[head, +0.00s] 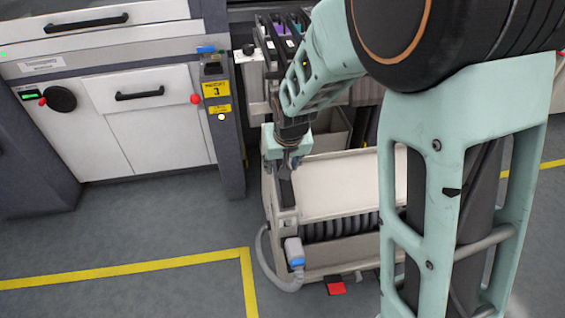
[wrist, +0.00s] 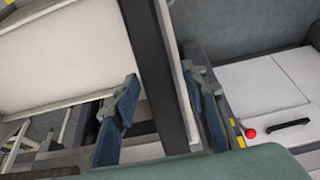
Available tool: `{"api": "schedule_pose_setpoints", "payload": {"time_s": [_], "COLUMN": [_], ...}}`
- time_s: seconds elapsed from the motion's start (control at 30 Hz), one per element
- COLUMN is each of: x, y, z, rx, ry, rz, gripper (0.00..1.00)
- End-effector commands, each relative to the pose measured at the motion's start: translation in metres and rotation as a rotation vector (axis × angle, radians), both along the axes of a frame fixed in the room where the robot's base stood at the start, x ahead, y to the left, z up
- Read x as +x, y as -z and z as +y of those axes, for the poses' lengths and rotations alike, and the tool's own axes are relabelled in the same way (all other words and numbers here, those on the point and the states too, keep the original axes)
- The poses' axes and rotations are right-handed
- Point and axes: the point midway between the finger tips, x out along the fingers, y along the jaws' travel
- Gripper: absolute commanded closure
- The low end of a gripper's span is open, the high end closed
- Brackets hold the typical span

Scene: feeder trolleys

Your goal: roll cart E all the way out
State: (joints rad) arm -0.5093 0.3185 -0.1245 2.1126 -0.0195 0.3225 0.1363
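The cart (head: 340,185) has a cream flat top and a dark ribbed section below it. It stands in the bay between the machines, partly hidden by my arm. No letter E is readable on it. A dark bar (head: 284,188) runs along its left edge; the bar fills the middle of the wrist view (wrist: 158,75). My gripper (head: 287,170) is at the far end of this bar. In the wrist view its two fingers (wrist: 160,88) stand apart, one on each side of the bar, with visible gaps. Firm contact does not show.
A yellow-labelled post (head: 222,130) and a white cabinet (head: 140,120) stand left of the cart. A grey hose with a blue-tipped connector (head: 293,252) hangs at its front left corner. A red piece (head: 336,287) is low at its front. Floor with yellow lines (head: 130,270) is clear at left.

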Motion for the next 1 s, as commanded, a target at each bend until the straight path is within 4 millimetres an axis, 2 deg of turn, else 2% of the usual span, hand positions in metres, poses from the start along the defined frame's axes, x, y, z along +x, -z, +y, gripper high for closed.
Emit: {"api": "schedule_pose_setpoints", "payload": {"time_s": [0.03, 0.37, 1.0], "x": [0.0, -0.0002, -0.0009], "y": [-0.0001, -0.0002, 0.0003], "z": [0.0, -0.0001, -0.0004], "rx": [0.0, 0.0, -0.001], "ry": [0.0, 0.0, -0.001], "rz": [0.0, 0.0, 0.002], "gripper": [0.65, 1.0, 1.0]}}
